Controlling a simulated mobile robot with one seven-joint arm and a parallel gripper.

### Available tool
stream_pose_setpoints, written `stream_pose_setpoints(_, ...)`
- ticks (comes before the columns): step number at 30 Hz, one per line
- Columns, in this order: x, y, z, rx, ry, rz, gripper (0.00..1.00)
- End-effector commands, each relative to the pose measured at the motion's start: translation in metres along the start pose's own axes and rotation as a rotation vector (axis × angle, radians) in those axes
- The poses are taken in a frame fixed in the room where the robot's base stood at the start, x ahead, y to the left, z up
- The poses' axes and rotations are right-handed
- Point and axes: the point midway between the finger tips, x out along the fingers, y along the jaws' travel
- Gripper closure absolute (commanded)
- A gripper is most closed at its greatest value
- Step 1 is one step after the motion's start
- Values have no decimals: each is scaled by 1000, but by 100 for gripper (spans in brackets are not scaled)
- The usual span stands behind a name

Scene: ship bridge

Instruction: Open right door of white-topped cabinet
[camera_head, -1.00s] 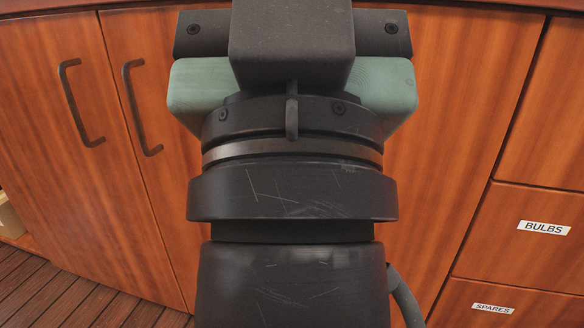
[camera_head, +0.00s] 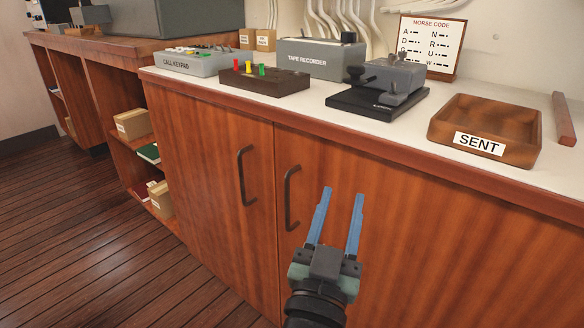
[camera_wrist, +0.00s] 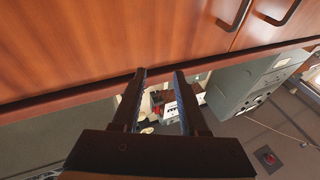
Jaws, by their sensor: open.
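The white-topped cabinet (camera_head: 330,106) has brown wooden doors and stands across the head view. Its right door (camera_head: 400,215) is closed, with a dark vertical bar handle (camera_head: 290,197) near its left edge. The closed left door (camera_head: 208,160) has a matching handle (camera_head: 243,175). My gripper (camera_head: 340,192) is open and empty, its two blue fingers apart, in front of the right door and to the right of its handle. In the wrist view my fingers (camera_wrist: 158,72) show spread, with door wood (camera_wrist: 90,45) above them and a handle (camera_wrist: 236,12) at upper right.
On the top stand a call keypad (camera_head: 190,62), a tape recorder (camera_head: 318,60), a Morse key (camera_head: 380,90) and a SENT tray (camera_head: 515,130). Left of the doors is an open shelf with boxes (camera_head: 133,124). Clear plank floor (camera_head: 95,235) lies at the left.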

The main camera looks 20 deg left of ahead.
Motion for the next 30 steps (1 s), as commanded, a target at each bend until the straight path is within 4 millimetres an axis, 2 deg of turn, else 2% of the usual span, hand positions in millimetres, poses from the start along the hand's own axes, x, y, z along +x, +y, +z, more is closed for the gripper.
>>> stream_pose_setpoints(1,0,-13,-1,-2,-49,-24,57)
stream_pose_setpoints(3,-9,-28,16,-3,-105,-57,57)
stream_pose_setpoints(9,-45,-62,55,-12,-237,-145,57)
stream_pose_setpoints(12,-60,-72,67,-14,-277,-174,57)
stream_pose_setpoints(16,-70,-77,77,-15,-300,-194,57)
stream_pose_setpoints(22,-56,-81,83,-15,-299,-197,57)
stream_pose_setpoints(30,-11,-90,96,-14,-298,-194,57)
